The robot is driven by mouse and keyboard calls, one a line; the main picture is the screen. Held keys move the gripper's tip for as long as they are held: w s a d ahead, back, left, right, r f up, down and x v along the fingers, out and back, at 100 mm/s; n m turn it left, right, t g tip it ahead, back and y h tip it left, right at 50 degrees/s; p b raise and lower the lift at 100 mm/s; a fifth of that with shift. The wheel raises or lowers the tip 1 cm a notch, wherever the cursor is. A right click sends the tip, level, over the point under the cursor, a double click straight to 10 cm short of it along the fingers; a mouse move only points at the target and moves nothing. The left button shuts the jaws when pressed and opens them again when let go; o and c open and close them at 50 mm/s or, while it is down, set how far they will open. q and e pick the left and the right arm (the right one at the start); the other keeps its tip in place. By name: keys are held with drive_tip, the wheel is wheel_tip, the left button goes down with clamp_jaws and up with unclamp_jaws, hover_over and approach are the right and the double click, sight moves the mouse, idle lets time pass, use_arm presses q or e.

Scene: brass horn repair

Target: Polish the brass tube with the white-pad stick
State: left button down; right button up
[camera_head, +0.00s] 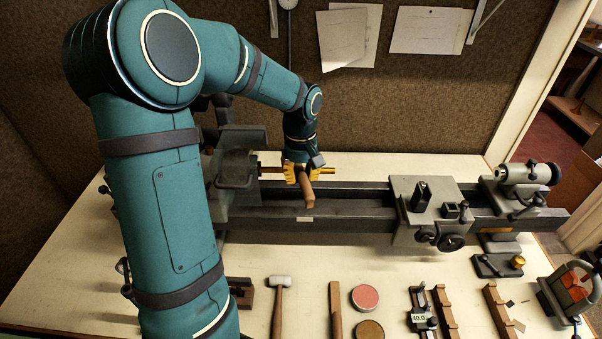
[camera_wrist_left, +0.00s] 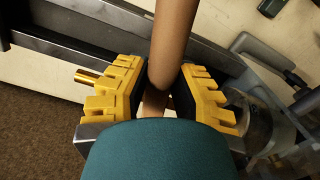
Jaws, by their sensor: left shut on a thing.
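My left gripper (camera_head: 301,172), with yellow fingers, is over the lathe bed and shut on a brown wooden stick (camera_head: 307,190). In the left wrist view the stick (camera_wrist_left: 173,45) runs between the yellow fingers (camera_wrist_left: 158,98). The white pad cannot be made out for certain. The brass tube (camera_head: 271,170) reaches right from the lathe chuck, passing behind the gripper. Its end (camera_head: 327,170) shows just right of the fingers, and a brass end (camera_wrist_left: 88,77) shows left of them in the wrist view. Whether stick and tube touch is hidden. My right gripper is not in view.
The grey lathe carriage (camera_head: 430,205) and tailstock (camera_head: 520,180) stand to the right on the bed (camera_head: 350,205). A mallet (camera_head: 279,300), another wooden stick (camera_head: 336,312), a red-topped tin (camera_head: 365,297) and wooden racks (camera_head: 445,312) lie along the front of the bench.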

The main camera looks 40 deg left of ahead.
sight(301, 183)
use_arm(q)
drive_tip(key=shift+f+b, duration=0.4)
drive_tip(key=shift+f, duration=0.15)
idle(0.4)
drive_tip(key=shift+w+d+r, duration=0.1)
drive_tip(key=shift+w+d, duration=0.05)
idle(0.5)
idle(0.6)
idle(1.7)
idle(0.6)
idle(0.5)
drive_tip(key=shift+s+p, duration=0.2)
drive_tip(key=shift+p, duration=0.1)
drive_tip(key=shift+s+d+r+p, duration=0.8)
drive_tip(key=shift+s+d+r, duration=0.35)
drive_tip(key=shift+s+r, duration=0.3)
